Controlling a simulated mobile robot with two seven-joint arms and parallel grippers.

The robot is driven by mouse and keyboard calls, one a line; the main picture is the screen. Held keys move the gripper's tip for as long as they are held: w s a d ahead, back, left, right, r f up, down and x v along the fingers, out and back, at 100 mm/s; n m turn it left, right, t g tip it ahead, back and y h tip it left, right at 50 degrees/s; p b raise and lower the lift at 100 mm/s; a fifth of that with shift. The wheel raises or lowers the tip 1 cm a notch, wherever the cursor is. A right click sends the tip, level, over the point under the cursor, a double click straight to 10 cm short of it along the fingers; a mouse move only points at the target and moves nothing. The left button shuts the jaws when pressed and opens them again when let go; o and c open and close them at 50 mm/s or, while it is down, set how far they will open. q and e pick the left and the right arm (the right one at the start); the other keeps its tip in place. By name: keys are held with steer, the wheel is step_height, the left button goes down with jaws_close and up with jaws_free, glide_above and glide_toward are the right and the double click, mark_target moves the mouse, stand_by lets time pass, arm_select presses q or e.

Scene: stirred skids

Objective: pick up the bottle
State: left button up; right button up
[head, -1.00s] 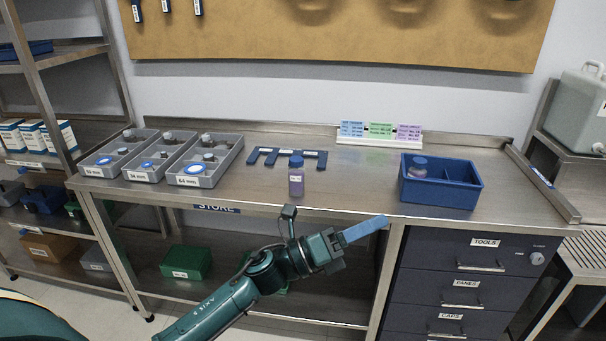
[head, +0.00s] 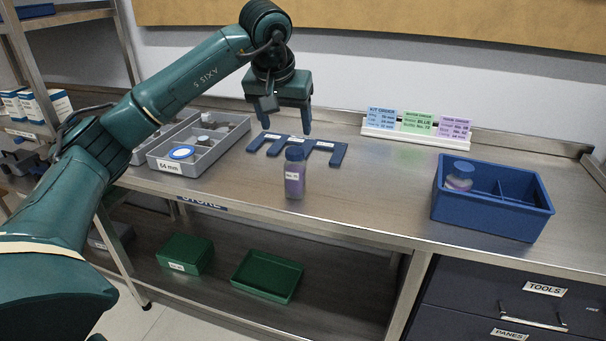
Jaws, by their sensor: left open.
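A small bottle (head: 294,180) with purple contents, a dark blue cap and a white label stands upright on the steel bench (head: 370,203). My left gripper (head: 286,128) points down with its fingers apart and nothing between them. In the picture it is just above the bottle's cap, over the dark blue slotted rack (head: 328,150); it looks apart from the bottle. Another bottle (head: 461,175) with a blue cap is in the left part of a blue divided bin (head: 490,216). My right gripper is not in view.
Grey divided trays (head: 218,158) with jars stand on the bench to the left. A card holder (head: 417,131) stands at the back. Green bins (head: 268,276) are on the shelf below. The bench between bottle and blue bin is clear.

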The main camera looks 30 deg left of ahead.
mark_target(294, 150)
arm_select(q)
steer(key=x, duration=0.5)
steer(key=shift+d+f, duration=0.1)
steer(key=shift+f, duration=0.35)
steer(key=shift+d+x, duration=0.15)
steer(key=shift+x, duration=1.25)
steer(key=shift+d+x, duration=0.2)
steer(key=shift+x, duration=1.2)
steer(key=shift+w, duration=0.15)
steer(key=shift+c, duration=0.5)
steer(key=shift+r, duration=0.1)
steer(key=c, duration=1.1)
